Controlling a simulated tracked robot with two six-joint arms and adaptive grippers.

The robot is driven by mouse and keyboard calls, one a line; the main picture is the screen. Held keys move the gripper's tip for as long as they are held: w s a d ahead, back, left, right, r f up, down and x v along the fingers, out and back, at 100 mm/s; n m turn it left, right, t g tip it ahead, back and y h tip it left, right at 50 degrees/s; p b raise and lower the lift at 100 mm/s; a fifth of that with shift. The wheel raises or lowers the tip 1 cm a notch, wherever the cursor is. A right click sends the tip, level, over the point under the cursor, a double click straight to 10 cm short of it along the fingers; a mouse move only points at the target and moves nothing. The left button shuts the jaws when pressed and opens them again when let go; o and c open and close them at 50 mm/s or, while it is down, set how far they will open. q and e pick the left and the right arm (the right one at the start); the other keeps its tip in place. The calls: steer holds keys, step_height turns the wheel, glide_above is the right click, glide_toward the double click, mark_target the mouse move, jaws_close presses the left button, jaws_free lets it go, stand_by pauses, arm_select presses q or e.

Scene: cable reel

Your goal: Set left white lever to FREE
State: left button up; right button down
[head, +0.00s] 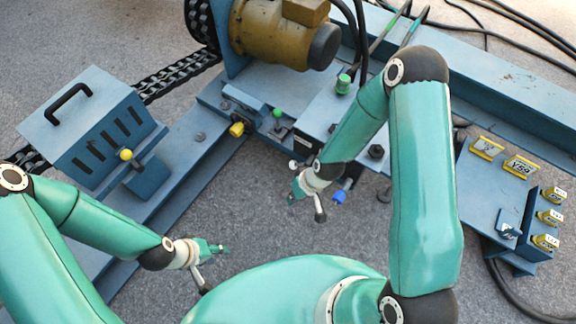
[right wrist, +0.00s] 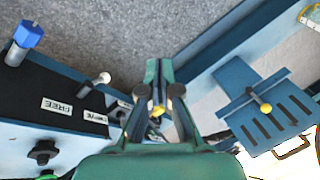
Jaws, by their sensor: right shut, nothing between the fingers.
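The white lever (right wrist: 102,79) stands out from a dark panel in the right wrist view, left of my gripper. Its foot is between the FREE label (right wrist: 56,106) and a second, partly legible label (right wrist: 95,117). In the head view its pale knob (head: 293,164) shows just beside my right wrist; the rest is hidden. My right gripper (right wrist: 154,72) is shut and empty, apart from the lever. It also shows in the head view (head: 294,195). My left gripper (head: 223,248) hangs over the floor at lower left, empty; its finger gap is too small to judge.
A blue-knobbed lever (right wrist: 27,37) stands on the same panel; its knob also shows in the head view (head: 339,197). A slotted blue box (head: 95,130) with a yellow-knobbed lever (head: 126,154) stands at left. A motor (head: 270,35) is behind. Bare floor (head: 250,215) lies between.

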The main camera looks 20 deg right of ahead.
steer(key=w+d+f+n+t+b, duration=0.1)
steer(key=w+f+n+b, duration=0.1)
steer(key=w+f+b, duration=0.55)
steer(key=w+d+f+n+b, duration=0.2)
steer(key=w+f+n+b, duration=0.1)
steer(key=w+f+b, duration=0.4)
steer(key=n+t+h+b, duration=0.15)
steer(key=n+b, duration=0.25)
steer(key=b, duration=0.5)
glide_above(300, 164)
steer(key=w+a, duration=0.4)
steer(key=shift+s+a+f+g+h, duration=0.1)
steer(key=shift+f+g+h, duration=0.05)
steer(key=shift+f, duration=0.35)
steer(key=shift+s+a+f+g+h, duration=0.1)
steer(key=shift+f, duration=0.35)
step_height(300, 164, down, 12)
steer(key=b, duration=0.5)
steer(key=shift+w+d+r, duration=0.2)
steer(key=shift+w+d, duration=0.1)
steer(key=shift+d, duration=0.1)
